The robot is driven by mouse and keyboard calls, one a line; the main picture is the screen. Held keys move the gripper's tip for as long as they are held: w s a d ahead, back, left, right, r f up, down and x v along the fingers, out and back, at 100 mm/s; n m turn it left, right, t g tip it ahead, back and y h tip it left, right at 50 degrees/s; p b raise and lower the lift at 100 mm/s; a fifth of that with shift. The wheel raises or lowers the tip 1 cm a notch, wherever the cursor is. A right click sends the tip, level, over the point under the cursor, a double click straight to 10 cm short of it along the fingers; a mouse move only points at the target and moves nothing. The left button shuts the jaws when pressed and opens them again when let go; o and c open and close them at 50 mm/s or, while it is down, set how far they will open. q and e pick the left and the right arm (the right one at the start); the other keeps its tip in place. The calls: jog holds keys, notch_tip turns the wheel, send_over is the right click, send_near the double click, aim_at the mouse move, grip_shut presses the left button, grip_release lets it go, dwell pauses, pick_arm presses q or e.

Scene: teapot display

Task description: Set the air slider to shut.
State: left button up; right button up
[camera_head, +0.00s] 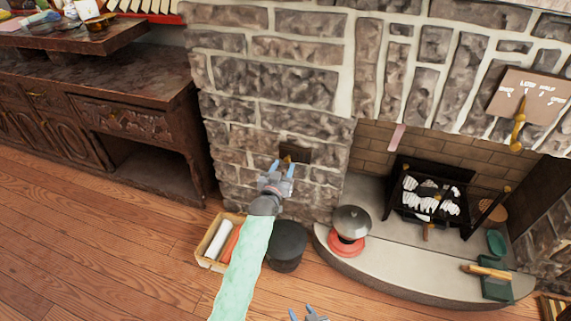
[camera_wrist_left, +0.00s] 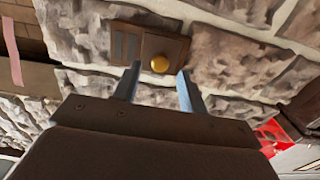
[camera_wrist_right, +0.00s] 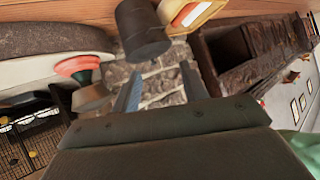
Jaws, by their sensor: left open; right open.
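The air slider is a dark brown plate (camera_head: 297,152) set in the stone chimney wall, with a small brass knob (camera_head: 286,158) near its left end. In the left wrist view the knob (camera_wrist_left: 160,64) shows at one end of the plate, with dark vent slots (camera_wrist_left: 125,45) beside it. My left gripper (camera_head: 284,168) is open, its fingertips close to the knob; in the left wrist view the knob appears between the fingers (camera_wrist_left: 160,82). Whether they touch it cannot be told. My right gripper (camera_head: 308,312) is open and empty, low at the bottom edge of the head view.
The fire grate (camera_head: 430,195) is right. A dark sideboard (camera_head: 125,110) is left.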

aim_at(288, 158)
pick_arm(q)
jog(key=shift+x, duration=1.45)
pick_arm(e)
jog(key=shift+w+a+r+t, duration=0.1)
jog(key=shift+w+r+t, duration=0.15)
jog(key=shift+w+r, duration=0.45)
jog(key=shift+w+a+r+t, duration=0.1)
jog(key=shift+w+r+t, duration=0.25)
jog(key=shift+r, duration=0.5)
jog(key=shift+w, duration=0.1)
pick_arm(q)
jog(key=c, duration=0.9)
grip_shut()
pick_arm(e)
jog(key=shift+s+f, duration=0.1)
jog(key=shift+s, duration=0.1)
